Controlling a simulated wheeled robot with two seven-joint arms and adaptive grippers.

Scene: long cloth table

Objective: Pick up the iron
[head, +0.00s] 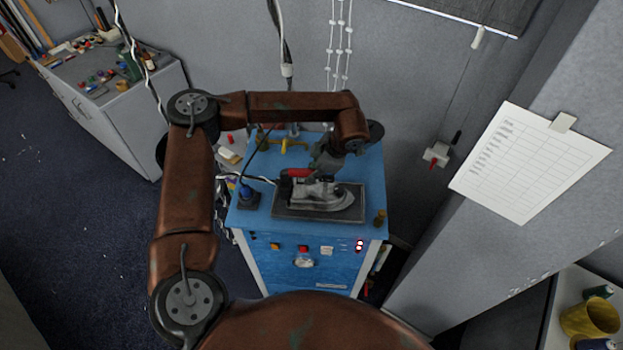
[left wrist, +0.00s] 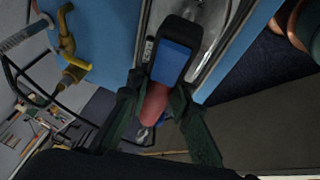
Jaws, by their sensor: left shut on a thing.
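The iron (head: 330,195) has a silver body and a red handle. It is at the dark rectangular pad (head: 285,212) on top of the blue station (head: 250,218); I cannot tell whether its sole touches the pad. My left gripper (head: 312,174) reaches down from above and is shut on the iron's handle. In the left wrist view, the dark green fingers of my left gripper (left wrist: 157,98) close on both sides of the red handle (left wrist: 152,110). Part of the silver body shows beyond it in that view. My right gripper is not in view.
A yellow valve (head: 290,144) stands at the station's back edge. A dark blue fitting with a cable (head: 247,196) is left of the pad, and a small brown cylinder (head: 380,217) is at the right front corner. A grey cabinet (head: 120,105) stands at the left.

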